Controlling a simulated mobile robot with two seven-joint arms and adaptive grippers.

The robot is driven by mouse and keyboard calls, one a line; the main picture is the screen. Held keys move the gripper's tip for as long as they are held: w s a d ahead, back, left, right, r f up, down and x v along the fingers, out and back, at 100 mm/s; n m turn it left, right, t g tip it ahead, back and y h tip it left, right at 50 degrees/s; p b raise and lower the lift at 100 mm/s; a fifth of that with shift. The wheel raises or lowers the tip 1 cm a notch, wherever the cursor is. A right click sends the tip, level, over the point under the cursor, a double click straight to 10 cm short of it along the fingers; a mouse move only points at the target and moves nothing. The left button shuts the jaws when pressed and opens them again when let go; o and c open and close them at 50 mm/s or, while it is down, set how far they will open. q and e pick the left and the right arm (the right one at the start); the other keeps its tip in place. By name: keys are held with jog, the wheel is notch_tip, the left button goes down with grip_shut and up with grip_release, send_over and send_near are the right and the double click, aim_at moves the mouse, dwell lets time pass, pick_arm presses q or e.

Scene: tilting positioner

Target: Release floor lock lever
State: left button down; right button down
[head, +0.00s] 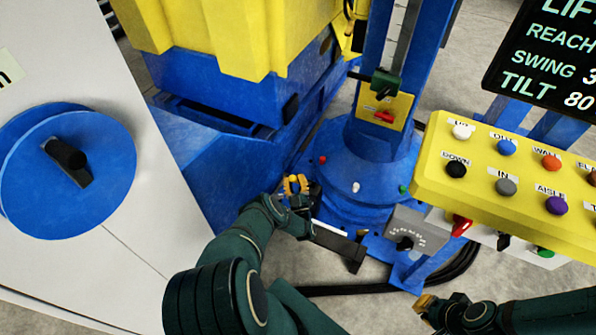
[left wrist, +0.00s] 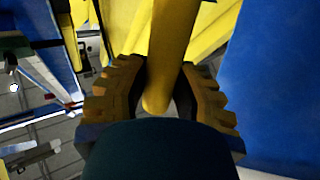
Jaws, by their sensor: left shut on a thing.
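The floor lock lever shows in the left wrist view as a yellow rounded bar (left wrist: 165,65) running between the finger pads. My left gripper (left wrist: 160,105) is shut on it, with a ridged finger on each side. In the head view my left gripper (head: 296,186) is low beside the blue round base of the column. There the lever is mostly hidden by the fingers and is hard to tell from their yellow tips. My right gripper (head: 428,304) is at the bottom, below the control panel and away from the lever. Its finger gap is not clear.
A blue column (head: 357,150) stands behind my left gripper. A yellow button panel (head: 500,185) and a dark display (head: 550,60) are at right. A grey cabinet with a blue rotary knob (head: 65,170) is at left. Black cables (head: 340,290) lie on the floor.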

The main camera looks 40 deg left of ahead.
pick_arm(q)
jog(key=shift+s+f, duration=0.2)
jog(key=shift+s, duration=0.1)
jog(key=c, duration=0.7)
grip_release()
jog(key=shift+r, duration=5)
jog(key=shift+c, duration=0.2)
